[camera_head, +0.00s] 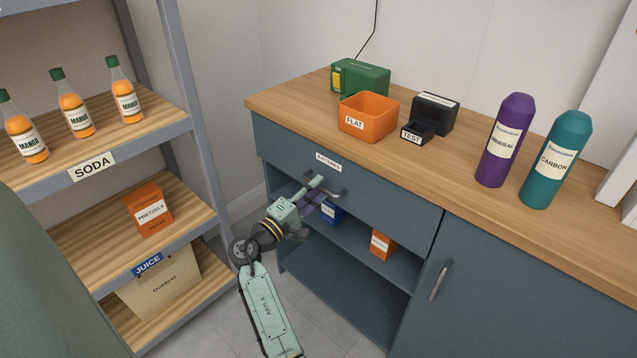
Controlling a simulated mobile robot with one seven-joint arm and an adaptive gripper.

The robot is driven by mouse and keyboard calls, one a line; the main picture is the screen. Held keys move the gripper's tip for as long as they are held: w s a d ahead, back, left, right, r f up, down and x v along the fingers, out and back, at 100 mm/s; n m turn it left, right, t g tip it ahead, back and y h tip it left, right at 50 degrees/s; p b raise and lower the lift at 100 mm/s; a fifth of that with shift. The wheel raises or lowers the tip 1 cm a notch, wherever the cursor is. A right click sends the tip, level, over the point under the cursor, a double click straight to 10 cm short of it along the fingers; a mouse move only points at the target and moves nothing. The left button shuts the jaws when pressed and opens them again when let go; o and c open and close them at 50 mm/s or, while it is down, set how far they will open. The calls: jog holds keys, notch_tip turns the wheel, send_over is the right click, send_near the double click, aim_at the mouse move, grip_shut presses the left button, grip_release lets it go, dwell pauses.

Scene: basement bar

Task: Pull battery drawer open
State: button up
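The battery drawer (390,204) is the wide blue-grey front under the wooden counter, with a white label (328,161) that seems to read "BATTERIES". The drawer looks shut, its front in line with the cabinet. My gripper (326,188) is at the drawer front, just below the label, where the handle would be. The dark curved pieces there are small and overlap, so I cannot tell handle from fingers, or whether the fingers are open or shut. My arm reaches up from the bottom of the view.
An open shelf below the drawer holds a blue box (332,212) and an orange box (382,243). A cupboard door with a grey handle (440,280) is at right. On the counter (470,212) stand an orange FLAT bin (368,118), a black tester (434,114) and two bottles. Soda shelving is at left.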

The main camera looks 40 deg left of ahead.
jog(key=shift+w+r, duration=0.1)
jog(key=shift+w, duration=0.5)
grip_shut()
dwell(0.5)
